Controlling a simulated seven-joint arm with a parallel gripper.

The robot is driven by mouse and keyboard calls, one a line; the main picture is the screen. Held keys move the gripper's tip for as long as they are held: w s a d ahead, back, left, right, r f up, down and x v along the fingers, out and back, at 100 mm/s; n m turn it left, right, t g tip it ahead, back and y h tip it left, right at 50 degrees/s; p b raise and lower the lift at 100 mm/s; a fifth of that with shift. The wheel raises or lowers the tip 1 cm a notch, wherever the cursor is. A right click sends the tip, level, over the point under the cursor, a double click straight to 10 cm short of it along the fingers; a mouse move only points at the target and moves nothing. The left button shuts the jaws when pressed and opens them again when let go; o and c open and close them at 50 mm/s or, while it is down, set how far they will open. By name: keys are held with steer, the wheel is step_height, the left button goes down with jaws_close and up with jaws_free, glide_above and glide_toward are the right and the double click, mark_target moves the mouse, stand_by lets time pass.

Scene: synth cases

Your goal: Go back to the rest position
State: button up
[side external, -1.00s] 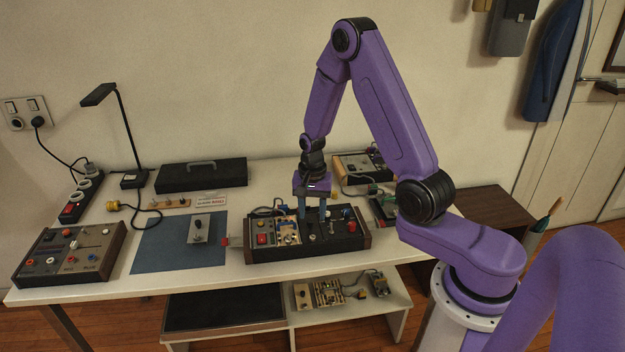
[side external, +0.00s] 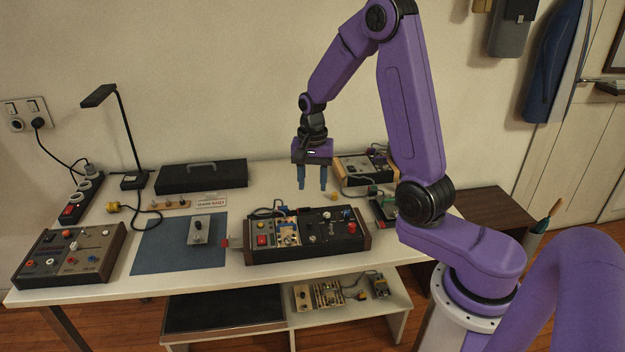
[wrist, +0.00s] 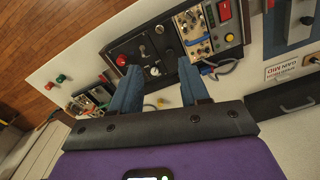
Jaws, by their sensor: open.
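My gripper (side external: 312,184) is open and empty, with its blue fingers pointing down. It hangs in the air above and behind the dark control box (side external: 350,246) in the side view. The wrist view shows my two blue fingers (wrist: 157,82) spread apart with nothing between them. The fingers do not touch the box. No rest position is marked in view.
A black lamp (side external: 118,120) and a black case (side external: 202,174) stand at the back left. Another box (side external: 365,168) stands behind right. The air above the table's left side is mostly clear.

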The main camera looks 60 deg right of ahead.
steer(key=s+a+r+n, duration=0.2)
steer(key=s+a+n, duration=0.2)
steer(key=a+n, duration=0.2)
steer(key=s+a+r+n, duration=0.3)
steer(key=s+a+n, duration=0.1)
steer(key=a+n, duration=0.25)
steer(key=s+a+r+n, duration=0.2)
steer(key=s+n, duration=1)
steer(key=s, duration=0.6)
steer(key=shift+s+a+r, duration=0.15)
steer(key=shift+a, duration=0.05)
